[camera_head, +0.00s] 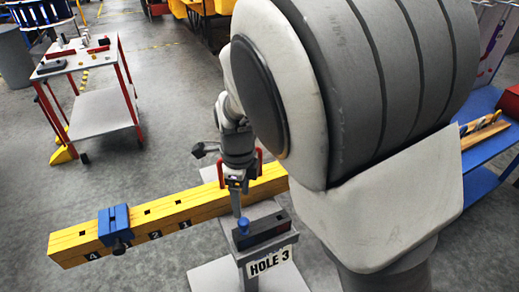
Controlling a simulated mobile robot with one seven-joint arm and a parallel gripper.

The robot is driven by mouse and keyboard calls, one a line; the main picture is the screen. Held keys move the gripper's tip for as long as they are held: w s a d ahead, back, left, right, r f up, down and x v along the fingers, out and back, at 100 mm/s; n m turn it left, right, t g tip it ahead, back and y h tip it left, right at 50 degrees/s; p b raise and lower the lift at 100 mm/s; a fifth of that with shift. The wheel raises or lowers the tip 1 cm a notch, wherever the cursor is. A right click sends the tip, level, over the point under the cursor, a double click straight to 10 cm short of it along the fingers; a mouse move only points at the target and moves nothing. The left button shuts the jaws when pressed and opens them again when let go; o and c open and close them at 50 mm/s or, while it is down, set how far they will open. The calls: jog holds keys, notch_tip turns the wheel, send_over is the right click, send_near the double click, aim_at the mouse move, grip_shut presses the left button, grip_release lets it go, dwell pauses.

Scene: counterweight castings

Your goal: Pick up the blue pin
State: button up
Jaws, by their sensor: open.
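A small blue pin (243,227) stands upright at the left end of a dark block on a grey stand (257,262) labelled "HOLE 3". Only its blue upper part shows. My gripper (240,181) hangs above and slightly behind the pin in the picture, with red parts at both sides. It is open and appears to hold nothing. A yellow beam (190,205) with square holes and the numbers 4, 2 and 1 runs behind the stand. A blue clamp (114,222) with a dark knob sits around the beam near its left end.
My large arm link hides much of the right side. A red-legged cart (100,125) with small items stands at the upper left. A blue bench (485,155) with striped bars is at the right. Grey floor (160,140) between cart and beam is clear.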

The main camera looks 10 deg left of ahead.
aim_at(243, 220)
jog(key=f+b, duration=0.1)
jog(key=f, duration=1.1)
jog(key=shift+w+f+b, duration=0.15)
jog(key=shift+w+b, duration=0.05)
jog(key=shift+b, duration=0.15)
jog(key=shift+c, duration=0.2)
grip_shut()
